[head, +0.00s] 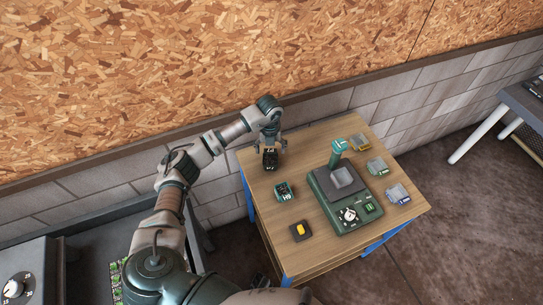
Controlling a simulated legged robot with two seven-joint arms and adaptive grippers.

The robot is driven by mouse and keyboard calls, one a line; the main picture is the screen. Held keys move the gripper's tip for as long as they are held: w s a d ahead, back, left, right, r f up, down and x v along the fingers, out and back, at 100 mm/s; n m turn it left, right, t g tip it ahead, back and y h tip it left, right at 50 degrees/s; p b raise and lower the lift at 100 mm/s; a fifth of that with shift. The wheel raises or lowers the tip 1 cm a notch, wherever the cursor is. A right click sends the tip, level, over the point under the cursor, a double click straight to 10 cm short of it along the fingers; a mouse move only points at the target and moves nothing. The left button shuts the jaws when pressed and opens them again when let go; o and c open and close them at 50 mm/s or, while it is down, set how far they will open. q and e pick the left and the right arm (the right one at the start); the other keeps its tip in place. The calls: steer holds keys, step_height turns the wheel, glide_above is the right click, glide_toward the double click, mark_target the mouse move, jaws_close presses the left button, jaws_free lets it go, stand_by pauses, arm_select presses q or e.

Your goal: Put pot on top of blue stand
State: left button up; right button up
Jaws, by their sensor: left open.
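My left gripper (269,146) is open and points down at the table's far left corner. A small dark pot-like container (269,160) with white marks on its side stands directly below its fingers. I cannot tell whether the fingers touch it. A small stand with blue edging (398,194) and a grey top sits near the table's right edge, with nothing visible on it. My right gripper is not in view.
The wooden table (262,218) also holds a green mixer machine (350,216) with a grey square bowl, a teal-green container (284,192), a dark tray with a yellow piece (300,231), a yellow-edged stand (359,142) and a green-edged stand (377,166). A wall runs behind.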

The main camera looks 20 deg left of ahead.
mark_target(272, 159)
arm_select(q)
step_height(272, 159, up, 6)
steer(key=shift+d+r, duration=0.15)
steer(key=shift+d, duration=0.3)
steer(key=shift+a, duration=0.15)
